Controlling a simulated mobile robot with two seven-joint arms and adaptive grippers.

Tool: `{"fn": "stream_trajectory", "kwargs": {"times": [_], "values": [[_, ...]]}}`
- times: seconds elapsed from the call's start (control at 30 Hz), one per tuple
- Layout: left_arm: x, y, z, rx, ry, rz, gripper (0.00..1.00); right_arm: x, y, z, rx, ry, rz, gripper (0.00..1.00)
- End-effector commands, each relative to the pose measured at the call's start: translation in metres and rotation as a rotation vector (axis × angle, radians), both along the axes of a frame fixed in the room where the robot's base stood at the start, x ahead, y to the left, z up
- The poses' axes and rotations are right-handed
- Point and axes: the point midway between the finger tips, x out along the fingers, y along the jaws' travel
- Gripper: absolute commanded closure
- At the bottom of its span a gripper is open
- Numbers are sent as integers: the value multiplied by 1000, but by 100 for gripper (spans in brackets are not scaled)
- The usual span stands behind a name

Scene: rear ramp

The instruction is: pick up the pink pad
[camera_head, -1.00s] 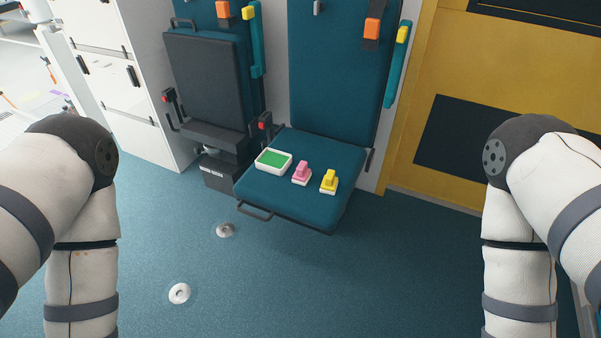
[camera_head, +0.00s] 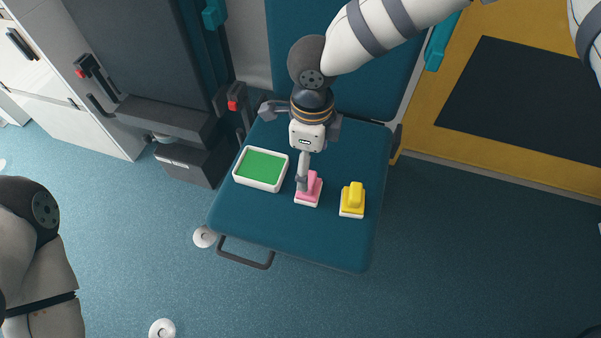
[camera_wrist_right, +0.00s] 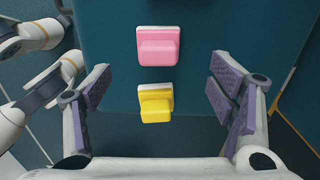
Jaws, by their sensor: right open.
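The pink pad (camera_head: 314,188), a pink block with a raised grip on a white base, stands on the teal seat (camera_head: 290,235) between the green-topped tray and the yellow pad. My right gripper (camera_head: 303,180) is over the seat at the pink pad and partly covers its left side in the head view. In the right wrist view the gripper (camera_wrist_right: 160,86) is open and its jaws are empty. There the pink pad (camera_wrist_right: 158,47) lies at the top middle, apart from both fingers. My left gripper is out of view; only its arm shows.
The yellow pad (camera_head: 353,199) stands right of the pink one; in the wrist view it (camera_wrist_right: 155,103) appears between the fingers. The white tray (camera_head: 237,179) with a green inside is to the left. The seat's front is bare. A dark folded seat (camera_head: 140,45) stands further left.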

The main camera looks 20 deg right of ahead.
Motion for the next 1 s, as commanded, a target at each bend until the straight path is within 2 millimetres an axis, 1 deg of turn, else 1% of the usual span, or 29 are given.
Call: {"fn": "stream_trajectory", "kwargs": {"times": [0.03, 0.1, 0.27, 0.33, 0.5, 0.57, 0.73, 0.93, 0.97, 1.0], "values": [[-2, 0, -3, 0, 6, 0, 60, -1, 0, -14, -1, 3, 2, 23], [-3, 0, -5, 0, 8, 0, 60, -1, 0, -27, -1, 3, 3, 23], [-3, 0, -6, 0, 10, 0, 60, -1, 0, -41, -1, 1, 5, 23], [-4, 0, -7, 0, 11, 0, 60, -1, 0, -50, -3, 2, 5, 23], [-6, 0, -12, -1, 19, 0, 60, -2, 0, -84, -3, 2, 5, 23], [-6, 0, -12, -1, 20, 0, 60, -1, 0, -89, -3, -1, 5, 23], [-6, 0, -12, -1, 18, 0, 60, -1, 0, -88, -2, -3, 5, 23], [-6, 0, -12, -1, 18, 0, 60, -1, 0, -88, -2, -2, 5, 69], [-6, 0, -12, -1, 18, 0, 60, -1, 0, -88, -2, -2, 5, 75], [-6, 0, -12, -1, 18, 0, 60, -1, 0, -88, -2, -2, 5, 75]]}}
